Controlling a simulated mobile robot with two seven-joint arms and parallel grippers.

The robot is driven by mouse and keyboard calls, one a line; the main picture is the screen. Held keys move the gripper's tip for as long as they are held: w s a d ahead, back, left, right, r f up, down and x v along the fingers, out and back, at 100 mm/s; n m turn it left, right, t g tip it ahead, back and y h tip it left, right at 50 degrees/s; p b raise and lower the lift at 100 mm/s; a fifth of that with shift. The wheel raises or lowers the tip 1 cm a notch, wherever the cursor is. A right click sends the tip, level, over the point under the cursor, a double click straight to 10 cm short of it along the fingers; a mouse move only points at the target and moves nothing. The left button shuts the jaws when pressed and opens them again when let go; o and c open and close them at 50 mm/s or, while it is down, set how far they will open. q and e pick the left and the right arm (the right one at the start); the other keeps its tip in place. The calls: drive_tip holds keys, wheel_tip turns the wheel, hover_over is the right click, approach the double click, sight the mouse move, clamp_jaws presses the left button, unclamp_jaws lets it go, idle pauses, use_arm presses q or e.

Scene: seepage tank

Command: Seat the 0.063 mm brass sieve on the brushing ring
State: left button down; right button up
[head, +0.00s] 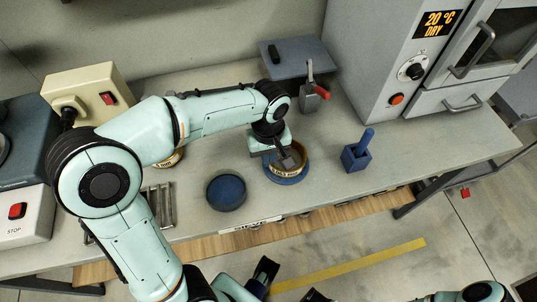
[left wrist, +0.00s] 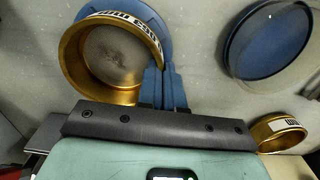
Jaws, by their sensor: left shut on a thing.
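The brass sieve (head: 303,163), a shallow gold-rimmed pan with a white label strip, is above the blue brushing ring (head: 290,180) in the head view. My left gripper (head: 287,160) is shut on the sieve's wall. In the left wrist view the gripper (left wrist: 162,88) grips the rim at the sieve's (left wrist: 75,60) right side, and the ring (left wrist: 150,12) shows offset behind it. I cannot tell whether sieve and ring touch.
A round blue dish (head: 226,192) stands left of the ring. A second brass sieve (head: 172,158) is partly hidden behind my left arm. A blue holder with a handle (head: 358,152) stands to the right. An oven (head: 400,60) stands at the back right.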

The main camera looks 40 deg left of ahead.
use_arm(q)
drive_tip(key=c, duration=1.2)
unclamp_jaws()
wheel_tip(320, 180, up, 13)
drive_tip(key=p, duration=0.3)
drive_tip(key=shift+r, duration=0.2)
